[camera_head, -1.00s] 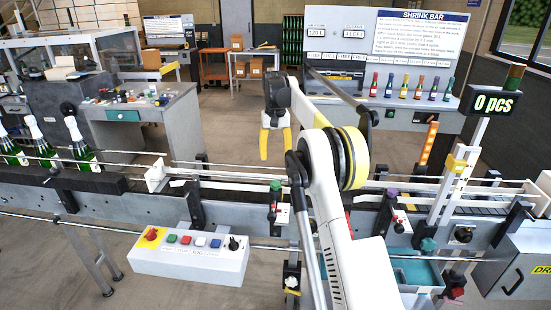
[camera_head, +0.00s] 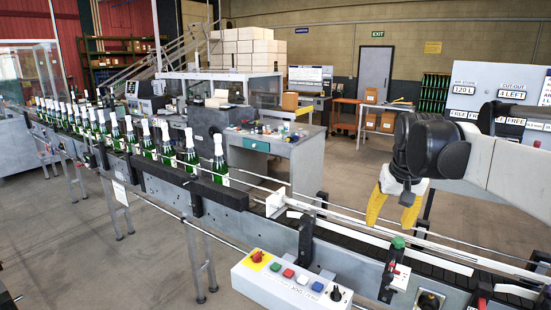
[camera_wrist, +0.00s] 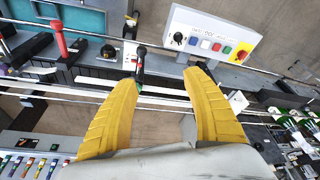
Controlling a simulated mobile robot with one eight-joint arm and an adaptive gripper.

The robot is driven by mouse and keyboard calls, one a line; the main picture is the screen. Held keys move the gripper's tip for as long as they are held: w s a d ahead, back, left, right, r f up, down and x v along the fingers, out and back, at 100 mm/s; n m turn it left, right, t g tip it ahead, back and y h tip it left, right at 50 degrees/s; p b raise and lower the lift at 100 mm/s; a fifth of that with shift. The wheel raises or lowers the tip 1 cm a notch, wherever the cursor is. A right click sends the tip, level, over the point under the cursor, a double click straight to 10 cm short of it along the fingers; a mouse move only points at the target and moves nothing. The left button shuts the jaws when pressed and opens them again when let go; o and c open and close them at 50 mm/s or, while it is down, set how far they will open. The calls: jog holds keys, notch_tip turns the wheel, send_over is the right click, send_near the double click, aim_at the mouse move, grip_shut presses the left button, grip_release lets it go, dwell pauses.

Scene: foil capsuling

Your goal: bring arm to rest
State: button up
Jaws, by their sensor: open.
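My gripper (camera_head: 393,205) is at the right in the head view, above the conveyor, with its yellow fingers pointing down. In the wrist view its two yellow fingers (camera_wrist: 166,82) stand apart with nothing between them. My gripper is open and empty and touches nothing that I can see. The arm reaches in from the right edge of the head view.
A conveyor (camera_head: 240,197) crosses the view, with a row of foil-topped green bottles (camera_head: 167,147) at the left. A control box (camera_head: 290,282) with coloured buttons is mounted in front. A grey workbench (camera_head: 290,150) stands behind. Open floor lies beyond the conveyor.

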jog(key=s+a+f+n+t+b, duration=0.1)
jog(key=s+a+f, duration=0.3)
jog(key=s+f, duration=0.4)
jog(key=s+a+f+t+b, duration=0.2)
jog(key=s+a+f+b, duration=0.2)
jog(key=s+f, duration=0.4)
jog(key=s, duration=0.7)
jog(key=shift+f+n+t+y, duration=0.2)
jog(key=shift+n+t+y, duration=0.1)
jog(key=shift+n, duration=0.1)
